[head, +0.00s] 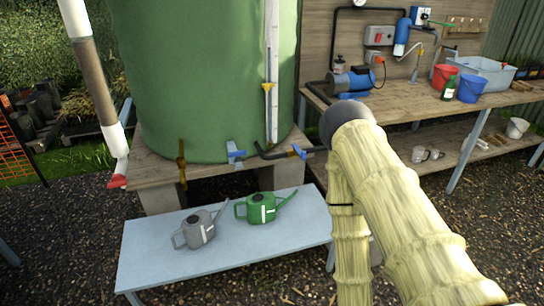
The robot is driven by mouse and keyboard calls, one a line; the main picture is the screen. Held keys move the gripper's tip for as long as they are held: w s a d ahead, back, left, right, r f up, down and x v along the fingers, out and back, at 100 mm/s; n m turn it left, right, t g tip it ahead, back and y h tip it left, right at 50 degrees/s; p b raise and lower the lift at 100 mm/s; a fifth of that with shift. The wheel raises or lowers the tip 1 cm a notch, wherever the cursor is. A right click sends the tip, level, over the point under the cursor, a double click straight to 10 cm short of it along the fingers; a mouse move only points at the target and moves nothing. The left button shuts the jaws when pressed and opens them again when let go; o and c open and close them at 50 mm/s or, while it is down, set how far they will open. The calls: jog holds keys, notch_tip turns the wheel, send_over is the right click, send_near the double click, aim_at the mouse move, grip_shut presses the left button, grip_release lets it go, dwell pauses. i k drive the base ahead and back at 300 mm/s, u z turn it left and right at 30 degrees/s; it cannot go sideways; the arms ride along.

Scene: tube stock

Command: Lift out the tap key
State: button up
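I cannot make out a tap key for certain in the head view. A brown, upright tap-like fitting (181,165) stands at the foot of the green tank, at its front. A blue valve (235,153) sits to its right, low on the tank. A dark pipe with a blue-handled valve (298,152) runs further right. My arm, in a pale ribbed sleeve, bends at a dark joint right of the tank and comes down towards the bottom edge. My gripper is out of the picture, so its hold cannot be seen.
A grey watering can (200,229) and a green one (262,207) stand on a low pale bench (150,262). The green tank (200,70) rests on a wooden platform. A workbench (405,108) at right holds a blue pump, buckets and a basin. Gravel lies around.

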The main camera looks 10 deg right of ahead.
aim_at(236, 154)
jog(key=u, duration=0.35)
jog(key=k, duration=0.5)
jog(key=u, duration=1.3)
jog(key=i, duration=1.15)
jog(key=z, duration=0.4)
jog(key=i, duration=0.75)
jog(key=z, duration=1.35)
jog(key=i, duration=0.35)
jog(key=z, duration=0.3)
